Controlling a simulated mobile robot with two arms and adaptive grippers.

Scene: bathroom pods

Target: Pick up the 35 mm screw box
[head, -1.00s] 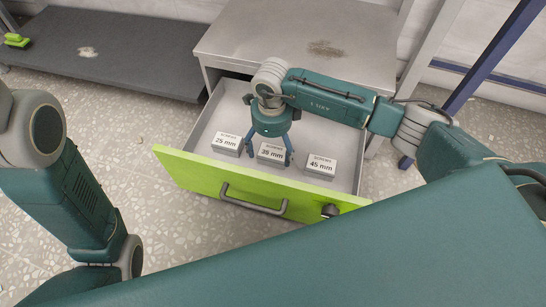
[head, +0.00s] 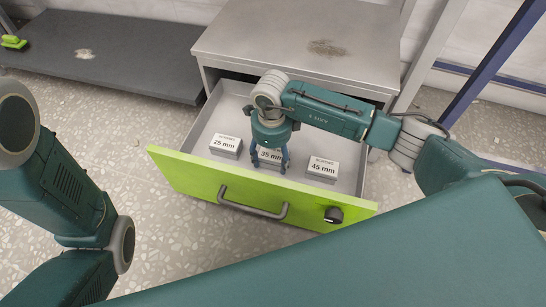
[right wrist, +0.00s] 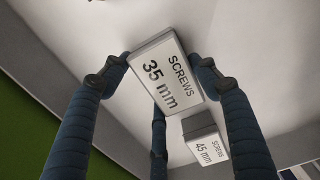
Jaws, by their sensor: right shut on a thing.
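The 35 mm screw box (head: 270,156) is a small grey box with a white label, in the open drawer between two similar boxes. In the right wrist view the 35 mm box (right wrist: 165,75) sits between the blue fingers. My right gripper (head: 269,160) points down into the drawer and is shut on this box, its fingers at the box's sides and hiding part of it. I cannot tell whether the box is clear of the drawer floor. My left arm shows at the left edge, but its gripper is out of view.
The 25 mm box (head: 226,146) lies to the left and the 45 mm box (head: 322,169) to the right, both close by. The drawer's green front (head: 190,178) has a handle and dark knob. A grey cabinet top (head: 300,40) stands behind.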

